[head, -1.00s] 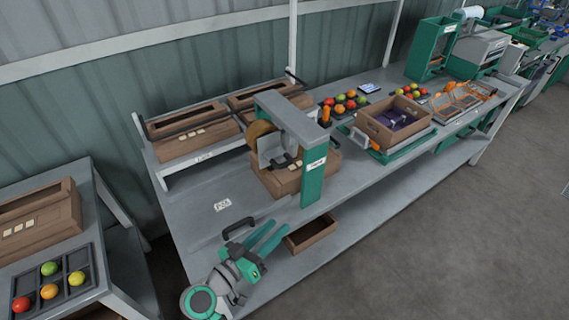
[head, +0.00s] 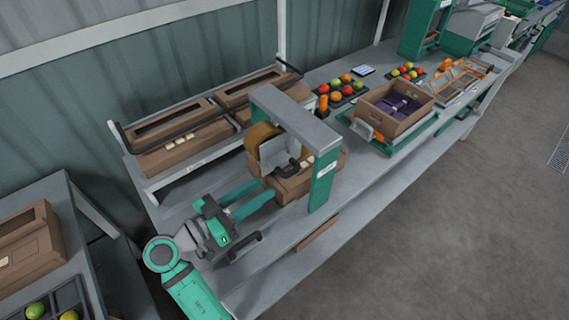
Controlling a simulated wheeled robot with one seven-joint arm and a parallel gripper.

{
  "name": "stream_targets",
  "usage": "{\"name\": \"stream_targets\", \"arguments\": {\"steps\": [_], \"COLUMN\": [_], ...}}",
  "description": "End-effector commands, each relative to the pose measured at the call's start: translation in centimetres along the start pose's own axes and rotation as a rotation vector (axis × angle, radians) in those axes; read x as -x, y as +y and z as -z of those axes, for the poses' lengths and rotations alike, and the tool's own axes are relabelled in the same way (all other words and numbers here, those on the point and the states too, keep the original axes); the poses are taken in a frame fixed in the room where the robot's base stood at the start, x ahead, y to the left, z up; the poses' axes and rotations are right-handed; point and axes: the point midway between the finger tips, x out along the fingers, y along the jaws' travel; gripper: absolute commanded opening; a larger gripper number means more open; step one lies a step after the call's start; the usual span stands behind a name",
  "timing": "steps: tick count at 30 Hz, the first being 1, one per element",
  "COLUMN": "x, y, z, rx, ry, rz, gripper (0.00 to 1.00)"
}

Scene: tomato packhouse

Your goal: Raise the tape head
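The tape machine stands on the grey bench, with a grey and green arch (head: 295,117) over a brown carton (head: 297,186). Under the arch is the tape head (head: 274,152), a light grey plate with a brown tape roll (head: 259,137) behind it and a black handle (head: 288,169) at its front. The head sits low, by the top of the carton. My gripper (head: 268,188) reaches in from the left, with its two green fingers apart and nothing seen between them. The fingertips are close to the carton and just left of the handle; I cannot tell whether they touch.
Brown cartons (head: 172,146) stand on a rack at the back left. The green arch post (head: 322,186) stands right of my gripper.

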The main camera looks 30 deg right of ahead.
Motion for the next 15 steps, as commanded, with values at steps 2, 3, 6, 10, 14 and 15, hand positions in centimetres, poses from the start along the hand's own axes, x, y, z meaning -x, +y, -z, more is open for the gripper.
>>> {"name": "stream_targets", "arguments": {"steps": [2,3,6,10,14,15], "x": [-1.1,-1.7,-3.5,-6.0,-8.0,-8.5], "y": [0.2,0.2,0.4,0.5,0.4,0.4], "z": [-0.1,-0.1,-0.1,-0.1,-0.1,-0.1], "rx": [0.0,0.0,0.0,0.0,0.0,0.0], "ry": [-0.003,-0.003,-0.003,-0.004,-0.003,-0.003], "rz": [-0.008,-0.01,-0.015,-0.018,-0.014,-0.012], "gripper": [0.33,0.33,0.33,0.33,0.33,0.33]}}
